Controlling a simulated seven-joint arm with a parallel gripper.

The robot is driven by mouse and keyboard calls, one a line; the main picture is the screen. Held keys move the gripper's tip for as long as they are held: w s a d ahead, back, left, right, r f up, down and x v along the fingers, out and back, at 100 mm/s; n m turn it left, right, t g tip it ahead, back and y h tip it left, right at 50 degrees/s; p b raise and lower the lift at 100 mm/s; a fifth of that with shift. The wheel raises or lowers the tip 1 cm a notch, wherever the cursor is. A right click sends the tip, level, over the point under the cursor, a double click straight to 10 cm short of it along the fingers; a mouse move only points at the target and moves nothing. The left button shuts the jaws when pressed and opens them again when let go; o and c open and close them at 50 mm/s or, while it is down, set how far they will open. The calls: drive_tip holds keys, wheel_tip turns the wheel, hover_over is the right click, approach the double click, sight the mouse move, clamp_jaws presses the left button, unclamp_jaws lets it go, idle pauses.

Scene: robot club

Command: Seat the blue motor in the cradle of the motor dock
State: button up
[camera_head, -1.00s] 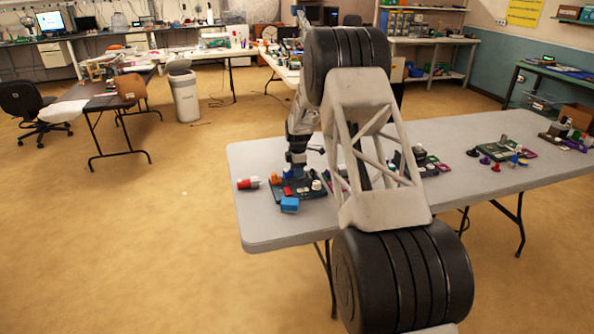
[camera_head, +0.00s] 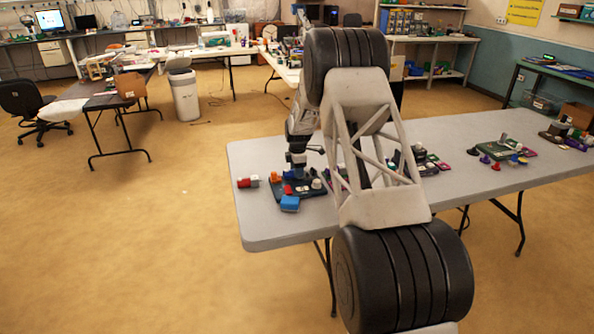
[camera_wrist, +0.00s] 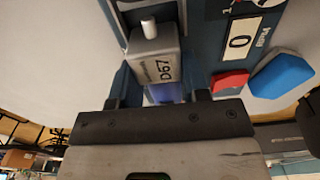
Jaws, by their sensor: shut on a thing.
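The motor dock (camera_head: 312,193) is a dark board on the near left part of the grey table; part of it shows in the wrist view (camera_wrist: 205,45). My gripper (camera_head: 297,174) points down over the dock's left half. In the wrist view, my gripper (camera_wrist: 163,95) is shut on the blue motor (camera_wrist: 163,93); only a little blue shows between the fingers. Whether the motor rests in the cradle is hidden by my fingers and this block.
A blue block (camera_head: 289,204) and a small red block (camera_head: 287,189) lie by the dock's near side. A red-and-white cylinder (camera_head: 248,182) lies to the left. Other boards and parts stand farther right along the table (camera_head: 262,225). The table's near left corner is clear.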

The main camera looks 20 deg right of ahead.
drive_tip(key=shift+f, duration=0.1)
idle(0.7)
drive_tip(key=o, duration=1.5)
drive_tip(key=shift+r, duration=3.95)
drive_tip(key=shift+r, duration=0.1)
